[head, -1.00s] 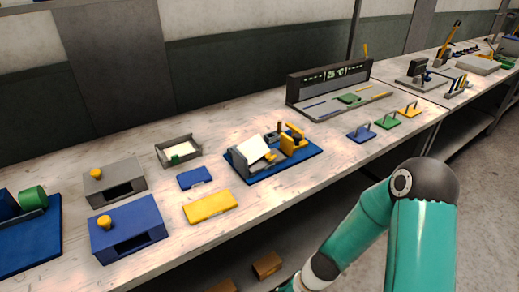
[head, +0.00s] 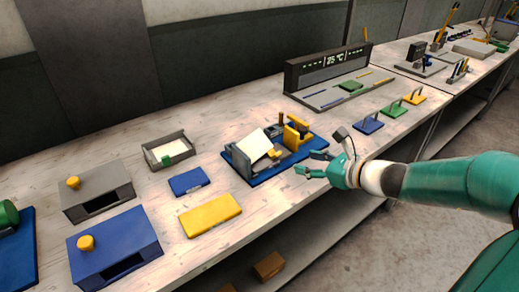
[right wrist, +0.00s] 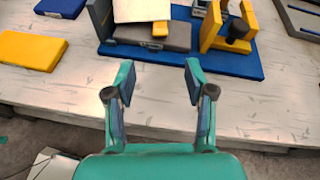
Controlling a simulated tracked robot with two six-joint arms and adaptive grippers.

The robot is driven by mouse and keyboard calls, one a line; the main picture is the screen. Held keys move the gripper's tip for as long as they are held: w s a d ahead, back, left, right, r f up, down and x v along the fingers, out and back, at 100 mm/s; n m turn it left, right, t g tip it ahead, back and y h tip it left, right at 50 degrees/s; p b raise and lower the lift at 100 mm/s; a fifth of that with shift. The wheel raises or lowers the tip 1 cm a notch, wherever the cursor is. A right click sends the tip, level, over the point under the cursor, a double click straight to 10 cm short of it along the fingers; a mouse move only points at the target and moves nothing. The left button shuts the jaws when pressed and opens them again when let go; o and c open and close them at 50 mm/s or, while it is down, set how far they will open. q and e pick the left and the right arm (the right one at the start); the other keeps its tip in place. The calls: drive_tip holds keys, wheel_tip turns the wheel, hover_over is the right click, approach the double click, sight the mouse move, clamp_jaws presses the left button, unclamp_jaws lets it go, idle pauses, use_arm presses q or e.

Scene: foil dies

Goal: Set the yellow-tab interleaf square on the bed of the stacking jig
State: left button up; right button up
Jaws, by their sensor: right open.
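The yellow-tab interleaf (head: 253,146) is a white sheet in the grey part of the stacking jig. It looks tilted and askew in the head view. Its yellow tab (right wrist: 160,29) shows at its near edge in the right wrist view. The jig has a blue base (head: 262,180), a grey bed (right wrist: 172,40) and a yellow frame (head: 291,136). How the sheet touches the bed is unclear. My right gripper (head: 311,164) is open and empty, just in front of the jig's near right side. Its two fingers (right wrist: 158,72) also show in the right wrist view. My left gripper is out of view.
A yellow block (head: 210,215) and a blue block (head: 189,181) lie left of the jig. A grey tray (head: 168,151) holds a white sheet with a green tab. A display stand (head: 325,68) is behind. Handled blue, green and yellow plates line the right. The bench's front edge is close.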

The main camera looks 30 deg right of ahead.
sight(279, 154)
drive_tip(key=x, duration=0.5)
drive_tip(key=shift+w+a+f, duration=0.1)
drive_tip(key=shift+w, duration=0.3)
drive_tip(key=x, duration=0.4)
drive_tip(key=shift+w, duration=0.25)
drive_tip(key=c, duration=1)
wheel_tip(279, 154, up, 20)
drive_tip(key=p, duration=0.8)
drive_tip(key=shift+g+p, duration=0.3)
drive_tip(key=shift+p, duration=0.1)
